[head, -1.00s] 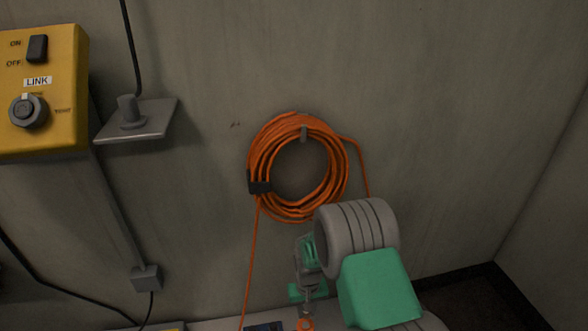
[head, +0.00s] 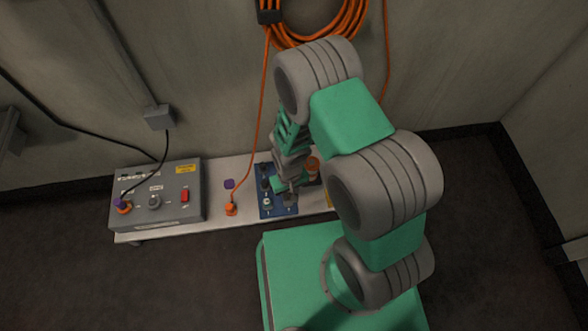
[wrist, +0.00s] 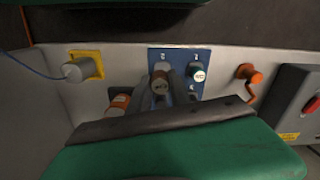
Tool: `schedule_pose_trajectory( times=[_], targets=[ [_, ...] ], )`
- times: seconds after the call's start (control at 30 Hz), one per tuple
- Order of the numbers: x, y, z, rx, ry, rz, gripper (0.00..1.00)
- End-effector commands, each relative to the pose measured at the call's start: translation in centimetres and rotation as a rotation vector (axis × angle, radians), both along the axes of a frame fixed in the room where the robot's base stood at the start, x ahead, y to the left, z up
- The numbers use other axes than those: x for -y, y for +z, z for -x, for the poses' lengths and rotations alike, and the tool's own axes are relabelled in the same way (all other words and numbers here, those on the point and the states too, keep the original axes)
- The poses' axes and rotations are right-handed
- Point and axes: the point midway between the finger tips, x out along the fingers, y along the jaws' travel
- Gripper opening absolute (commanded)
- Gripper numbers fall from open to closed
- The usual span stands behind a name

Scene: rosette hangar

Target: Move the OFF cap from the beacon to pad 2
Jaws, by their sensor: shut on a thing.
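My gripper (wrist: 160,88) is shut on a small cap (wrist: 160,77) with a brownish-red face and a marking too small to read. The blue board (wrist: 178,54) carries the printed numbers 1, 2 and 3. The held cap is at the spot marked 2; I cannot tell whether it touches the board. An orange cylinder (wrist: 119,102), perhaps the beacon, stands beside the board. In the head view, my gripper (head: 290,198) is over the blue board (head: 280,211), with the orange cylinder (head: 313,166) behind it. The cap is mostly hidden there.
An orange plug (head: 231,209) and a grey control box (head: 158,190) are left of the board in the head view. A grey cylinder (wrist: 77,69) with a blue cable sits on a yellow plate.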

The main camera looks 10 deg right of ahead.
Motion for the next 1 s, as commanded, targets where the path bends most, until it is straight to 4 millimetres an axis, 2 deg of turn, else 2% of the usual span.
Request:
schedule_pose_trajectory(
  times=[0.07,0.3,0.4,0.57,0.8,1.0],
  targets=[
    [0.2,-1.0,0.7,-0.003,-0.051,0.002,0.0],
    [-0.5,-1.4,-1.6,0.001,-0.213,0.0,0.0],
    [-0.6,-1.5,-1.8,-0.001,-0.245,0.0,0.0],
    [-0.6,-2.5,-1.7,-0.002,-0.25,0.001,0.0],
    [-0.6,-5.2,-1.8,-0.002,-0.249,0.001,0.0],
    [-0.6,-6.8,-1.8,-0.001,-0.249,0.0,0.0]
  ],
)
